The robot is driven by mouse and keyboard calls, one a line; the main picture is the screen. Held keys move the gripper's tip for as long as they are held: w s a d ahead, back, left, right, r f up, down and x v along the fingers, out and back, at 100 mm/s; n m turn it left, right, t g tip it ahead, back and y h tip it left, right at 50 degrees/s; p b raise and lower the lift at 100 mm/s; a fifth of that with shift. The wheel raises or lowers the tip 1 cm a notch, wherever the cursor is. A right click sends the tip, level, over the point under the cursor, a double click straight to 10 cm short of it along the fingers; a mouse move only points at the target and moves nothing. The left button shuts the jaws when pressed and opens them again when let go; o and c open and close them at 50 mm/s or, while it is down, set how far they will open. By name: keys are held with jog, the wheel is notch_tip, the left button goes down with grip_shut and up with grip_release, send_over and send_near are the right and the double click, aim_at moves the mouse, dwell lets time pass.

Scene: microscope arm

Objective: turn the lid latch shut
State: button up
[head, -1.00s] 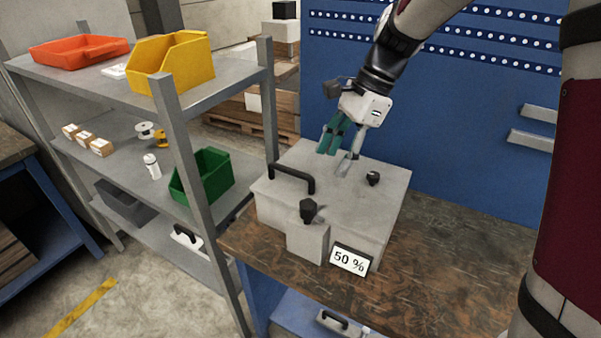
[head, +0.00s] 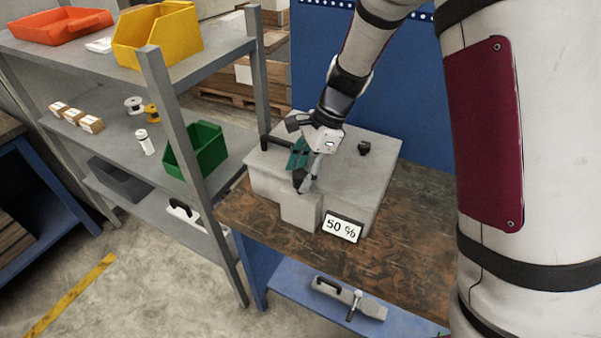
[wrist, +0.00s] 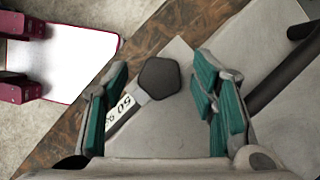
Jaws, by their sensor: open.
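A grey lidded box (head: 335,178) stands on the workbench. A small grey block (head: 300,210) sits at its front, with a black knob, seemingly the latch, on top. In the head view my gripper (head: 303,178) points down over this block and mostly hides the knob. In the wrist view the dark, many-sided knob (wrist: 160,77) lies between my two open, teal-padded fingers, with space on both sides. I cannot tell whether the fingertips are down to its height. Nothing is held.
A black bar handle (wrist: 285,80) on the lid is close to one finger. A second black knob (head: 364,148) stands on the lid's right side. A "50 %" sign (head: 342,227) is at the box's front. A shelf rack (head: 185,120) stands left. The right bench top (head: 420,215) is clear.

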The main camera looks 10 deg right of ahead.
jog(key=shift+a+f, duration=0.15)
jog(key=shift+f, duration=0.25)
jog(key=shift+c, duration=0.2)
jog(key=c, duration=1.1)
